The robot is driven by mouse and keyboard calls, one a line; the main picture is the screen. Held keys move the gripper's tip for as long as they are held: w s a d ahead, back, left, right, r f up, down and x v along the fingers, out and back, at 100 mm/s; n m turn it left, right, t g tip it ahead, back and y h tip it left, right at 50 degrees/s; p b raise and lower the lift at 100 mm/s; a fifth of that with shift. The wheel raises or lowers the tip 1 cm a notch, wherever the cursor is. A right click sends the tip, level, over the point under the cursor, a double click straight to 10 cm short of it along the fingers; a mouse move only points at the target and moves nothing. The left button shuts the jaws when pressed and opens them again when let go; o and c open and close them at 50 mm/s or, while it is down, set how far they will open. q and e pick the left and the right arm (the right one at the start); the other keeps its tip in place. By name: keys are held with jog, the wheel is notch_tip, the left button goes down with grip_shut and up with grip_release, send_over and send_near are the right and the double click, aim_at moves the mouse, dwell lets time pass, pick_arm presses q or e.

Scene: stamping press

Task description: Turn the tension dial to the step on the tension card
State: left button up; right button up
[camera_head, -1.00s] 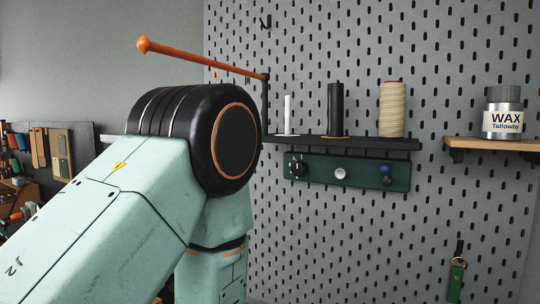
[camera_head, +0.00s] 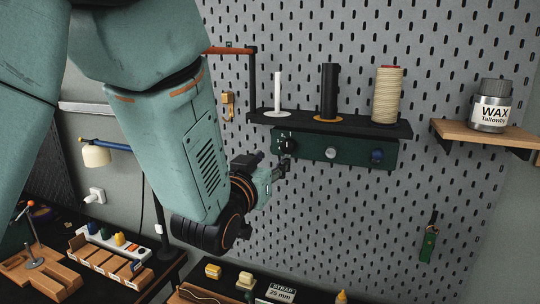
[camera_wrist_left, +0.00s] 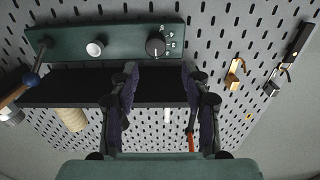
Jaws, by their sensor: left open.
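The tension dial is a black round knob (camera_head: 285,146) at the left end of a green panel (camera_head: 350,152) under a black shelf. In the left wrist view the dial (camera_wrist_left: 155,47) shows a white pointer mark and small white step marks around one side; the numbers are too small to read surely. My left gripper (camera_head: 284,166) is close to the dial, just below it in the head view. In the left wrist view its two fingers (camera_wrist_left: 160,82) are apart and empty, with the dial beyond the gap between them. I cannot make out a tension card. My right gripper is not in view.
The shelf (camera_head: 358,128) above holds a white rod, a black cylinder and a thread spool (camera_head: 387,95). A strap card (camera_head: 281,292) and small blocks lie on the bench below.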

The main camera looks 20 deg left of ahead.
aim_at(287, 147)
pick_arm(q)
jog(key=w, duration=0.8)
jog(key=shift+w+d+p, duration=0.25)
jog(key=shift+d+p, duration=0.05)
jog(key=shift+s+d, duration=0.2)
jog(key=shift+d, duration=0.2)
jog(key=c, duration=0.4)
jog(key=shift+a, duration=0.3)
jog(key=shift+c, duration=1.2)
jog(key=shift+d+n, duration=0.2)
jog(key=shift+n, duration=0.9)
jog(key=n, duration=0.2)
jog(key=shift+a+n, duration=0.15)
jog(key=shift+n, duration=0.15)
jog(key=n, duration=0.3)
jog(key=shift+n, duration=0.3)
jog(key=n, duration=0.7)
jog(key=shift+f, duration=0.1)
jog(key=o, duration=0.9)
jog(key=shift+c, duration=0.2)
